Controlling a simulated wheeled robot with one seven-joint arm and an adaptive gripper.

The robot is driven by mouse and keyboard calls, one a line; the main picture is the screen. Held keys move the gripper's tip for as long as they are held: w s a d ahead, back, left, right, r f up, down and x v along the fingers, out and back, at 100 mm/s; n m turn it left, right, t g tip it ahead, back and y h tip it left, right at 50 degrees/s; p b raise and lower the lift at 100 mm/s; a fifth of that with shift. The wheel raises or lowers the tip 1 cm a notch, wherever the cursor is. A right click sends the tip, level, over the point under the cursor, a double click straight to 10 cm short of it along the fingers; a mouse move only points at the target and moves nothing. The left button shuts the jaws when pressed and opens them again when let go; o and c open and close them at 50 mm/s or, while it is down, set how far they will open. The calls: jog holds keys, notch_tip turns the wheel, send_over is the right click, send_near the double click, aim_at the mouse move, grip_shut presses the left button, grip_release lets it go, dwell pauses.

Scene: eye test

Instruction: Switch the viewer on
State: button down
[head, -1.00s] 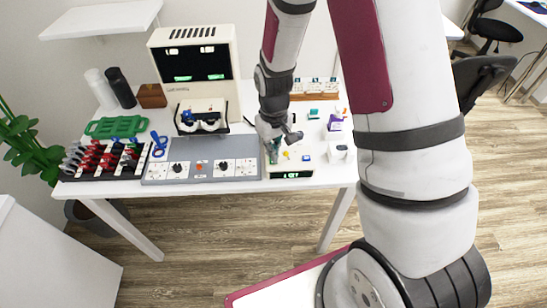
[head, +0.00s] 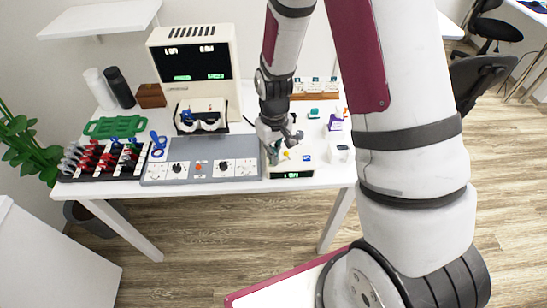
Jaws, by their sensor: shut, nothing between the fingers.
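The viewer (head: 166,62) is a tall cream cabinet at the back of the white table, with a dark screen (head: 196,62) showing small white characters and green marks. The gripper is shut and holds nothing. It hides part of the box top; whether the fingertips touch it I cannot tell.
A grey panel (head: 200,152) with knobs and a red button lies left of the box. A black rack (head: 100,172) of red, grey and blue-handled items and a green tray (head: 115,127) are farther left. Small bottles and a white item (head: 340,153) stand right of my gripper.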

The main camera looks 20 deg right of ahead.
jog(key=shift+f, duration=0.55)
dwell(0.4)
jog(key=shift+r+p, duration=1.45)
jog(key=shift+r, duration=2.05)
jog(key=shift+r, duration=0.1)
jog(key=s+r+m+t, duration=0.1)
jog(key=s+r, duration=0.2)
jog(key=r, duration=0.7)
jog(key=s+r+t, duration=0.2)
jog(key=s+r, duration=0.2)
jog(key=r, duration=0.6)
jog(key=s+r+m+t, duration=0.1)
jog(key=s+r+t, duration=0.1)
jog(key=s+r, duration=0.8)
jog(key=s, duration=0.4)
jog(key=shift+s, duration=0.2)
